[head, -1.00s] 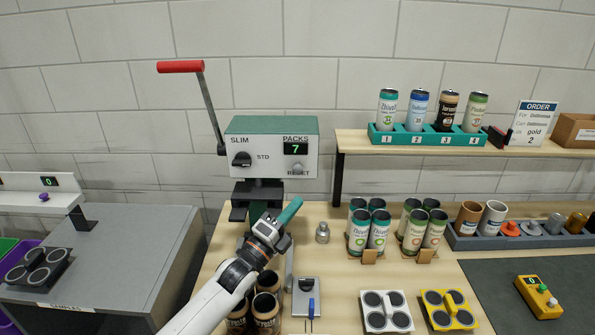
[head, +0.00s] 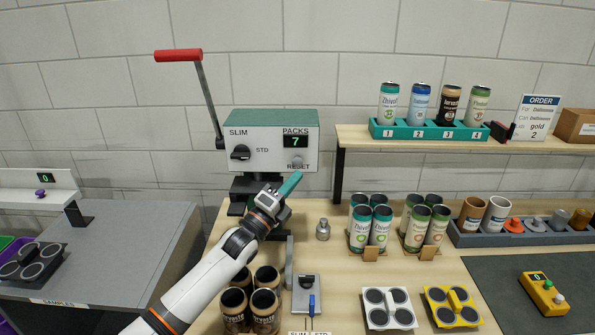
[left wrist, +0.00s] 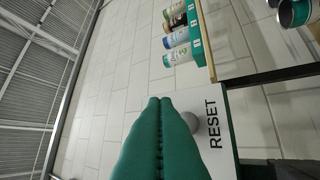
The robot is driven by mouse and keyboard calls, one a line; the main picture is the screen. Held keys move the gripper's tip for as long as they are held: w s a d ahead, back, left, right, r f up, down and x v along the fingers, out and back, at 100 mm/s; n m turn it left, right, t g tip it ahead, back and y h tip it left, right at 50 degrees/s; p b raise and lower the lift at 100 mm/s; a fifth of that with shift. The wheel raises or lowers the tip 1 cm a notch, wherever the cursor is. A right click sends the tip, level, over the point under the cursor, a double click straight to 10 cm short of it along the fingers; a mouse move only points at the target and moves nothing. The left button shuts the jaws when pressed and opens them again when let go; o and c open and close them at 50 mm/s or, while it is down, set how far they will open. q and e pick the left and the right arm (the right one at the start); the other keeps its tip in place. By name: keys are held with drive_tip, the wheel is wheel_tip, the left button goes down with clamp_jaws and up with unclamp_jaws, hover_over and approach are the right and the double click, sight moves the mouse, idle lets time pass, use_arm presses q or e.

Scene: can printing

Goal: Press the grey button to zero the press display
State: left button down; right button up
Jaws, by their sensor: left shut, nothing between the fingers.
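The press (head: 270,150) is a grey box with a green top. Its PACKS display (head: 295,141) reads 7. The round grey button (head: 297,162) sits below the display, above the word RESET. My left gripper (head: 290,183) has its green fingers shut and empty, pointing up just below the button and the RESET label. In the left wrist view, the shut fingers (left wrist: 160,102) partly cover the grey button (left wrist: 213,125) beside RESET. I cannot tell whether they touch it; in the head view a gap shows. My right gripper is not in view.
The press has a selector knob (head: 240,153) left of the button and a red-handled lever (head: 178,55). A shelf (head: 365,143) with several cans stands to the right. Dark open cans (head: 236,312) stand below my left arm, and a small metal weight (head: 323,230) stands right of it.

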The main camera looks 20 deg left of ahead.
sight(297, 162)
use_arm(q)
drive_tip(key=w+b, duration=0.2)
drive_tip(key=w, duration=0.1)
drive_tip(key=shift+a, duration=0.4)
drive_tip(key=shift+s, duration=0.1)
idle(0.7)
idle(0.9)
drive_tip(key=shift+w+a+b, duration=0.1)
drive_tip(key=shift+w+b, duration=0.35)
